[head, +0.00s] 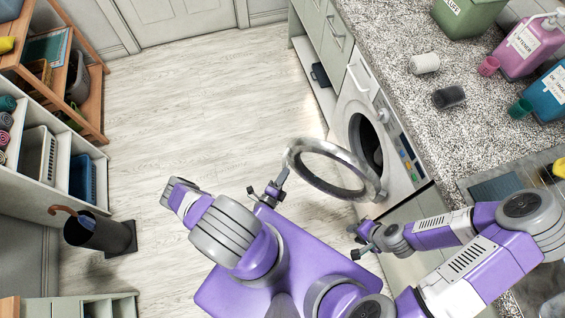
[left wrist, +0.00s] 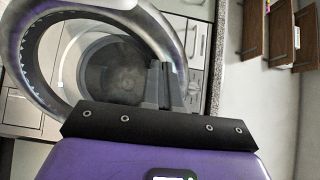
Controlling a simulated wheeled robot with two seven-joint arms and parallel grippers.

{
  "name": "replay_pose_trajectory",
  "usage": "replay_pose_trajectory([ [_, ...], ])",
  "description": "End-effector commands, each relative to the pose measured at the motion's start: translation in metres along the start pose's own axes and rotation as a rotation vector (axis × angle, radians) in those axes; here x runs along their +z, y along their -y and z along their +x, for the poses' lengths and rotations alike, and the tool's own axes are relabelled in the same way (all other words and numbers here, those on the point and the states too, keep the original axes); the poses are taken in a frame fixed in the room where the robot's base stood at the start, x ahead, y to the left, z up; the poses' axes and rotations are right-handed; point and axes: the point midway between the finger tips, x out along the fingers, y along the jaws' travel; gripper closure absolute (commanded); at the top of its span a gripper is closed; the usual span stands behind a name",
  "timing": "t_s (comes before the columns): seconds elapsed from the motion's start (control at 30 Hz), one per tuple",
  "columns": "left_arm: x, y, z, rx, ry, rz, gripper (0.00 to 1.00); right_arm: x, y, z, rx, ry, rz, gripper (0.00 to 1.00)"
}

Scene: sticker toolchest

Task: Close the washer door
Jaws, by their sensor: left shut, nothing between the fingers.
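The white washer (head: 402,182) stands under the counter at right, its dark round drum opening (head: 366,143) uncovered. Its ring-shaped grey door (head: 318,146) is swung wide open, out over the floor in front of the washer. The door ring also fills the upper left of the left wrist view (left wrist: 170,28). My left gripper (head: 283,175) is shut and empty at the door's outer left edge; its fingers (left wrist: 165,85) overlap the ring in the wrist view. I cannot tell whether they touch it. My right gripper (head: 356,240) is below the door's hinge side; its finger gap is unclear.
A speckled counter (head: 392,30) runs above the washer, with a white cup (head: 424,63), a dark cup (head: 448,97) and labelled detergent containers (head: 528,45). Shelves (head: 45,150) line the left side. A black bin (head: 95,232) stands at lower left. The middle floor is clear.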

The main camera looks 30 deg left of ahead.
Motion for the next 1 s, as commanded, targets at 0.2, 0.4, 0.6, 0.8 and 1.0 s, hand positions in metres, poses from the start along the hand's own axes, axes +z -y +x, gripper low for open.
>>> replay_pose_trajectory([
  [0.2, -0.001, -0.001, 0.049, -0.002, -0.004, 0.002, 1.00, 0.000, -0.002, 0.006, 0.000, 0.000, 0.000, 0.62],
  [0.4, -0.002, -0.001, 0.081, 0.000, -0.004, 0.002, 1.00, 0.000, -0.004, 0.010, 0.000, 0.000, 0.000, 0.62],
  [0.6, -0.001, 0.000, 0.095, 0.001, -0.004, 0.002, 1.00, -0.001, -0.004, 0.012, 0.000, 0.000, 0.000, 0.62],
  [0.8, -0.001, 0.000, 0.097, 0.001, -0.004, 0.001, 1.00, -0.001, -0.004, 0.012, 0.000, 0.000, 0.000, 0.62],
  [1.0, 0.000, 0.000, 0.097, 0.001, -0.004, 0.002, 1.00, -0.001, -0.004, 0.012, 0.000, 0.000, 0.000, 0.62],
])
